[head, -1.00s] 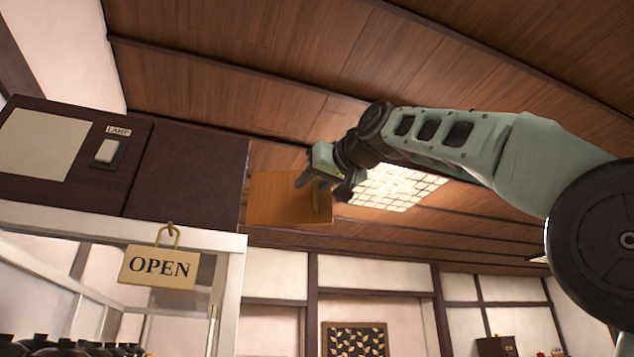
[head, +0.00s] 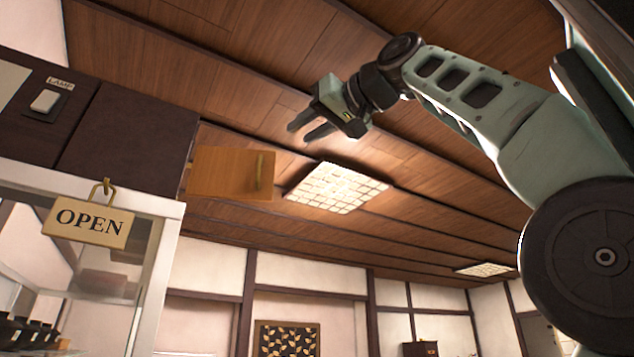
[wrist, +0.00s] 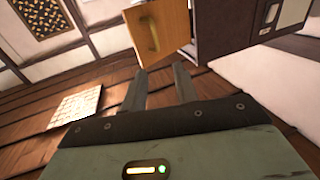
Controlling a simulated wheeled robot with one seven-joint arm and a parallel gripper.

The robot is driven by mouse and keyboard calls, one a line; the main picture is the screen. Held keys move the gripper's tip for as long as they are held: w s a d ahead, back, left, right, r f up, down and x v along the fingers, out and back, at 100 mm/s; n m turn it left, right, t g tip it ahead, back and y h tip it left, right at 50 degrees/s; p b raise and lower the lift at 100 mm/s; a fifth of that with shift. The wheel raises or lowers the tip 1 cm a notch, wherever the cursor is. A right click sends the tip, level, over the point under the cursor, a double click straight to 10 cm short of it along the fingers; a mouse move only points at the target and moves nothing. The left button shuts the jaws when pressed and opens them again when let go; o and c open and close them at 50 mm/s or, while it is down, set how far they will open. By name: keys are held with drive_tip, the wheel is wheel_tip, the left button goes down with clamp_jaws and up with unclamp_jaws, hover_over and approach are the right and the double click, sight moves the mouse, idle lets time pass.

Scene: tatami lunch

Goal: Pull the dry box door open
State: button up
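The dry box (head: 130,138) is a dark brown cabinet at the left of the head view. Its orange wooden door (head: 222,172) stands out from the box's right side, swung open at an angle. The door's brass handle (head: 260,172) is near its free edge. In the wrist view, the door (wrist: 172,22) and handle (wrist: 151,32) show at the top, beyond the fingertips. My gripper (head: 305,131) is above and right of the door in the head view, apart from the handle. Its two fingers (wrist: 159,80) are spread with nothing between them. The box's inside is hidden.
A glass case (head: 150,280) with an OPEN sign (head: 88,222) stands under the box. A switch labelled LAMP (head: 45,100) is left of it. A lit ceiling panel (head: 335,187) is behind. Space right of the door looks free.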

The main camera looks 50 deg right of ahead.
drive_tip(key=shift+s+a, duration=0.1)
drive_tip(key=shift+s, duration=1.05)
drive_tip(key=shift+w, duration=0.1)
